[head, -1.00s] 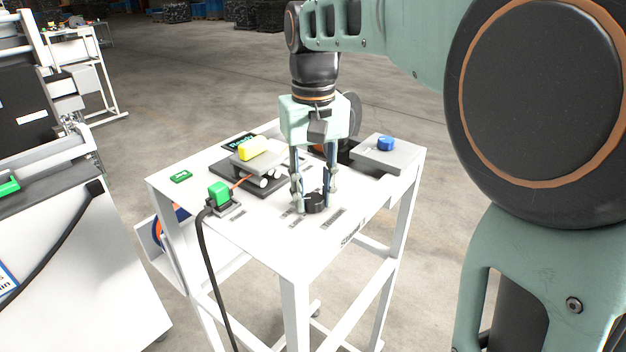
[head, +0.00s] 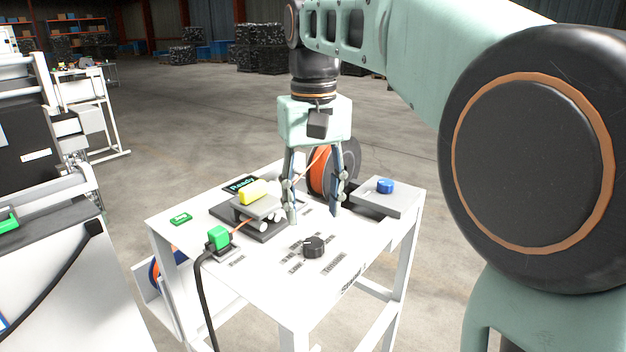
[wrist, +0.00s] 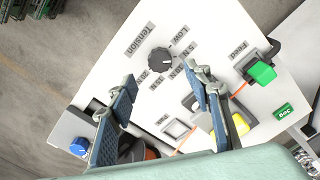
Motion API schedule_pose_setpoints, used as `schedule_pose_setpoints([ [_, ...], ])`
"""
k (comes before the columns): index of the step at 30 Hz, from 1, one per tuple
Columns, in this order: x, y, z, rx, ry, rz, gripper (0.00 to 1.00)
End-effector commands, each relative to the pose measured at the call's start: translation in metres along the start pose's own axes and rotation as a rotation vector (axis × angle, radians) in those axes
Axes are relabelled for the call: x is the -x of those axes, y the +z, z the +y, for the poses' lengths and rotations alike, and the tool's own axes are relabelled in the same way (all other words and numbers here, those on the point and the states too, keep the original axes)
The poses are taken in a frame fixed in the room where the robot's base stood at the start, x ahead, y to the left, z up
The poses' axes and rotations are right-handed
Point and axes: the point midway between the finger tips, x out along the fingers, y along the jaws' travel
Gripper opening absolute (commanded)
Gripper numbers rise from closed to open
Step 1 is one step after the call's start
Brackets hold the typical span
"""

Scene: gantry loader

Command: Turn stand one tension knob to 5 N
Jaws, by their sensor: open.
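The black tension knob (head: 314,247) stands on the white stand top (head: 265,290), with printed labels beside it. In the wrist view the knob (wrist: 161,60) has "Tension" on one side and "Low" and several N marks around it. Its exact setting is too small to read surely. My gripper (head: 315,216) is open and empty, above the stand and behind the knob in the head view. In the wrist view my gripper's fingers (wrist: 163,85) are spread apart, with the knob beyond their tips and touched by neither.
A yellow block (head: 253,191) on a grey mechanism, a green button (head: 218,237) labelled "Feed", an orange spool (head: 318,174) and a blue knob (head: 385,186) on a grey box surround the area. A black cable (head: 203,290) hangs at the front left.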

Motion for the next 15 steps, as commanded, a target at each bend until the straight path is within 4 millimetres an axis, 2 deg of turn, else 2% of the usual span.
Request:
schedule_pose_setpoints([
  [3, 0.021, -0.001, 0.000, 0.000, 0.000, 0.003, 0.46],
  [6, 0.034, -0.001, 0.000, -0.001, 0.000, 0.002, 0.46],
  [15, 0.049, 0.000, 0.000, 0.000, 0.000, 0.000, 0.46],
])
